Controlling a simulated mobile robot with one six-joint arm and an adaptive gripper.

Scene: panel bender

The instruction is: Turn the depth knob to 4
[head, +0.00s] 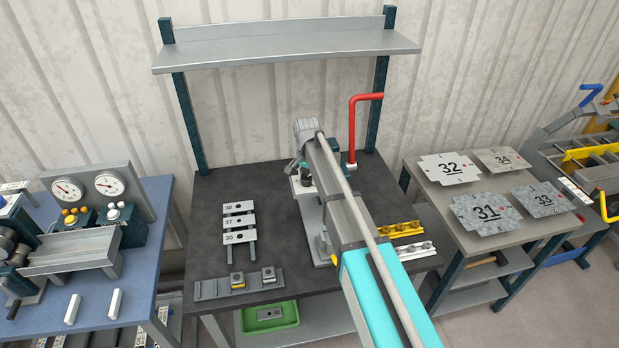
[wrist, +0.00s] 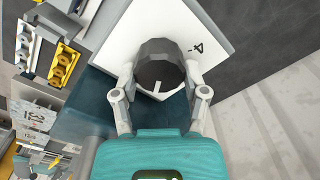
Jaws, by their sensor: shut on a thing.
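The depth knob (wrist: 158,52) is dark grey and faceted, in the middle of the wrist view. It stands on a white dial plate (wrist: 112,52) with a printed 4 to the right of the knob. A short white mark shows on the knob's darker face, near its lower edge and away from the 4. My gripper (wrist: 160,74) has a finger on each side of the knob and is shut on it. In the head view my arm hides most of the knob; a bit of white plate (head: 300,187) shows beside my gripper.
A red crank handle (head: 352,130) rises behind my arm. Plates marked 36, 37 and 38 (head: 238,222) lie left on the dark table (head: 285,220). Yellow (head: 401,228) and silver (head: 405,250) perforated bars lie right. A shelf (head: 290,50) spans above.

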